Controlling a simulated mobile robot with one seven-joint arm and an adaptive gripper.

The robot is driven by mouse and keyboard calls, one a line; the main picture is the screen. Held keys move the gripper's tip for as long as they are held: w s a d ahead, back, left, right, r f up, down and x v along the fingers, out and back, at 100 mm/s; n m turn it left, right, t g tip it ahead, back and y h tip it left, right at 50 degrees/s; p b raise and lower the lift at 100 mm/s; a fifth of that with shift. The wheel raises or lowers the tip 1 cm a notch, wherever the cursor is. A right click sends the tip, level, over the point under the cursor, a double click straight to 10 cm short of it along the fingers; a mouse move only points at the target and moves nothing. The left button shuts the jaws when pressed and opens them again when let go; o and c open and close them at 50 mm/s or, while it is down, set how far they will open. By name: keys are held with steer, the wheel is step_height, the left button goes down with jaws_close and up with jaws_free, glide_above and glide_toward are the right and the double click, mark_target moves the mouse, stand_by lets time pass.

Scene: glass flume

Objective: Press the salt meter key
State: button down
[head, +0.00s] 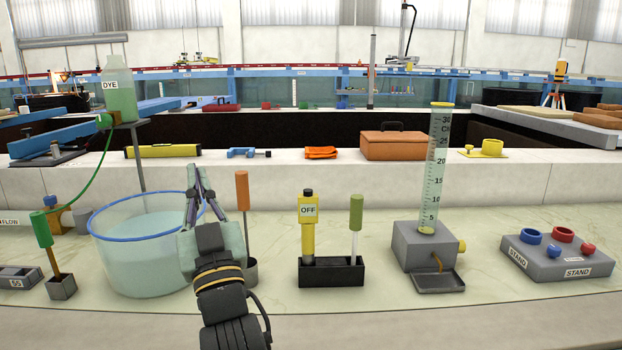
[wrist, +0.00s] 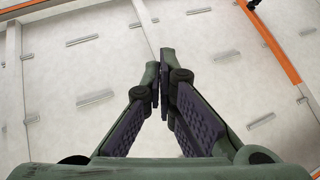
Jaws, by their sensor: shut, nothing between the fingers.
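The salt meter (head: 308,235) is a yellow stick with a dark cap and a label reading OFF. It stands upright in a black holder (head: 331,273), beside a green-handled probe (head: 356,213). My gripper (head: 196,166) points up, left of the meter and in front of the clear basin, apart from the meter. In the wrist view, the fingers (wrist: 161,62) are closed together with nothing between them, against a pale ceiling or wall.
A clear blue-rimmed basin (head: 133,265) stands behind my gripper at left. An orange-handled tool (head: 242,190) stands between my gripper and the meter. A tall measuring cylinder (head: 435,175) on a grey base is right of the holder. The counter between holder and cylinder is clear.

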steer(key=w+d+f+m+h, duration=0.2)
steer(key=w+d+f+h, duration=0.1)
steer(key=d, duration=0.5)
steer(key=w+d+f+m+g+h+p, duration=0.1)
steer(key=w+d+f+m+h, duration=0.2)
steer(key=d+h, duration=0.4)
steer(key=shift+w+d+m, duration=0.3)
steer(key=shift+w+d, duration=0.55)
steer(key=shift+d, duration=0.4)
step_height(320, 180, up, 3)
steer(key=p, duration=0.3)
glide_above(308, 193)
steer(key=s, duration=0.2)
steer(key=shift+w+d+f+p, duration=0.15)
steer(key=shift+f+p, duration=0.1)
steer(key=shift+f, duration=0.7)
steer(key=shift+d+f+p, duration=0.15)
steer(key=shift+f+p, duration=0.05)
steer(key=shift+f, duration=0.75)
